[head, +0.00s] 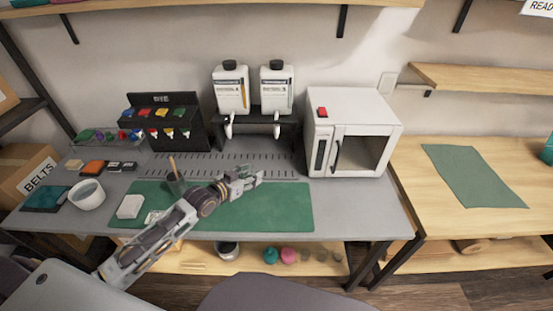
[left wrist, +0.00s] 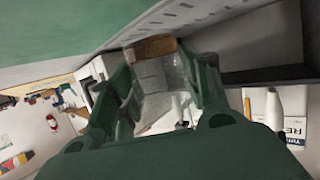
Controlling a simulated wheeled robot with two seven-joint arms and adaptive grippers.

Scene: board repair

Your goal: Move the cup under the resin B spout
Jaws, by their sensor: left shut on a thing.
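My left gripper (head: 252,178) reaches in over the back edge of the green mat, in front of the dispenser stand. In the left wrist view the gripper (left wrist: 158,88) is shut on a clear cup (left wrist: 158,76), with an amber-brown band at one end. I cannot make out the cup clearly in the head view. Two white resin bottles, a left one (head: 231,90) and a right one (head: 277,90), stand on the black stand. A white spout hangs under each, left (head: 228,126) and right (head: 277,130). Their labels are too small to read surely. The gripper is forward of and below the spouts. My right gripper is out of view.
A white oven (head: 350,135) stands right of the dispensers. A black dye rack (head: 165,122) stands to the left. A dark pot with a stick (head: 175,184), a white bowl (head: 87,194) and a white block (head: 130,206) are near my arm. The mat's right part (head: 290,205) is clear.

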